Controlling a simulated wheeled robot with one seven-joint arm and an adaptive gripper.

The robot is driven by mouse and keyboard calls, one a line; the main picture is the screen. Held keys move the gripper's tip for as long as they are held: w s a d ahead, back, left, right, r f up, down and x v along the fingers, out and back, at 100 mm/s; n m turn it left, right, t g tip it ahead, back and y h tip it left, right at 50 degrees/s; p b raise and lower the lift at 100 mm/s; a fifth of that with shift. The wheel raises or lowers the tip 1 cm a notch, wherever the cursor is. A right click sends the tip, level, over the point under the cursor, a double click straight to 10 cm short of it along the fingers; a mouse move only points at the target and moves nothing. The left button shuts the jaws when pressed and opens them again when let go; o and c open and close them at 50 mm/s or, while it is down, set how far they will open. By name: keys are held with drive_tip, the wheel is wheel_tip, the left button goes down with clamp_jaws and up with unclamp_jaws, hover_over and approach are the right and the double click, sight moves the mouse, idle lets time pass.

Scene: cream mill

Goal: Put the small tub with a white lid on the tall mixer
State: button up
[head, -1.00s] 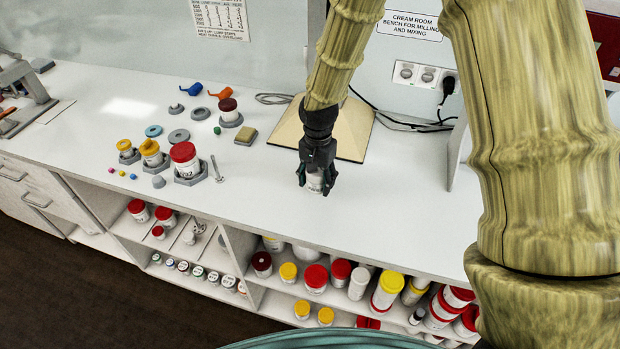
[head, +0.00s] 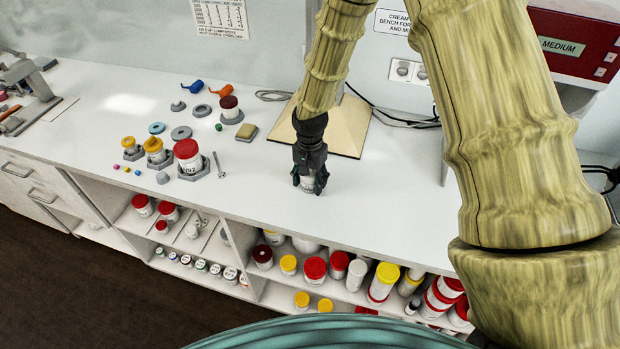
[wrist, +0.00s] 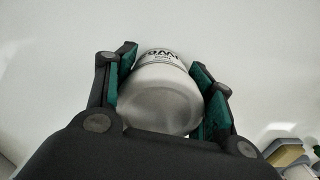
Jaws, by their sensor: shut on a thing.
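The small tub with a white lid (wrist: 160,95) is between the two fingers of my gripper (wrist: 168,88), lid toward the wrist camera, with dark print on its side. In the head view my gripper (head: 310,183) points down over the bench, shut on the tub (head: 308,186), which is mostly hidden by the fingers. The tub is low over the bench top; I cannot tell whether it touches. A tall red and white machine (head: 568,25) with a green MEDIUM label stands at the right, partly behind my arm; it may be the tall mixer.
A beige plate (head: 352,135) lies behind my gripper. At left on the bench (head: 245,190) stand a red-lidded jar (head: 187,152) in a grey holder, yellow-lidded jars (head: 155,148) and small parts. Several tubs fill the shelves below. The bench right of my gripper is clear.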

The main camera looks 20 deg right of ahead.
drive_tip(key=o, duration=1.1)
drive_tip(key=shift+r, duration=0.1)
drive_tip(key=shift+r+b, duration=2.15)
drive_tip(key=shift+r, duration=3.8)
